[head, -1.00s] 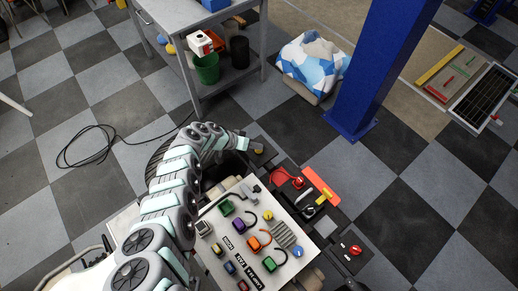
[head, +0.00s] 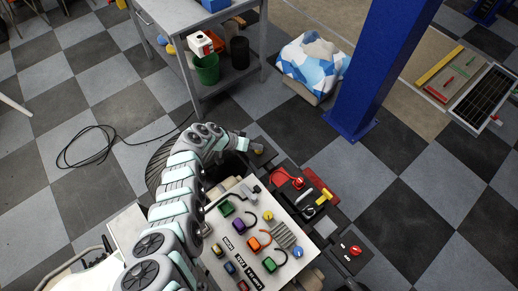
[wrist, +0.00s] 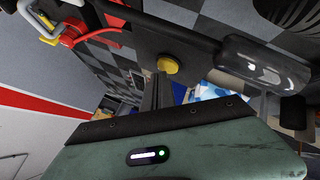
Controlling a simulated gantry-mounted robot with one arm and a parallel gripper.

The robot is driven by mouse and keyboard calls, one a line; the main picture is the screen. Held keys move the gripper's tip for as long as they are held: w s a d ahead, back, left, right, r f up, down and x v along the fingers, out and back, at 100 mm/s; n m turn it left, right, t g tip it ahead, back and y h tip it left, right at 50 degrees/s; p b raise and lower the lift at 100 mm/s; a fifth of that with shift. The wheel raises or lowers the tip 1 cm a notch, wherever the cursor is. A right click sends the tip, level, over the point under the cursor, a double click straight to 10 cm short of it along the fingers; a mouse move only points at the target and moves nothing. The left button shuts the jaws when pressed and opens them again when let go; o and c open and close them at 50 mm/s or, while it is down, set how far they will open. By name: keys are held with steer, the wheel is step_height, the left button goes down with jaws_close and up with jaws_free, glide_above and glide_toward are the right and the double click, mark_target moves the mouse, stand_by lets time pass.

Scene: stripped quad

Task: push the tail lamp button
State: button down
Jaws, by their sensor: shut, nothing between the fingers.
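A yellow round button (wrist: 167,64) shows in the wrist view just beyond the tips of my gripper (wrist: 157,78). My gripper is shut and empty, and I cannot tell whether it touches the button. In the head view a small yellow spot (head: 258,150) lies at the end of my arm, beside my gripper (head: 249,146). No label can be read on this button, so I cannot tell whether it is the tail lamp button.
A white panel (head: 237,222) with coloured switches and printed labels stands in front, partly hidden by my arm. Red and black parts (head: 297,184) sit right of my gripper. In the wrist view a glossy black part (wrist: 262,62) is close on the right. A blue post (head: 365,75) stands behind.

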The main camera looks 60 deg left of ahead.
step_height(320, 180, up, 6)
steer(key=p, duration=0.5)
stand_by(0.6)
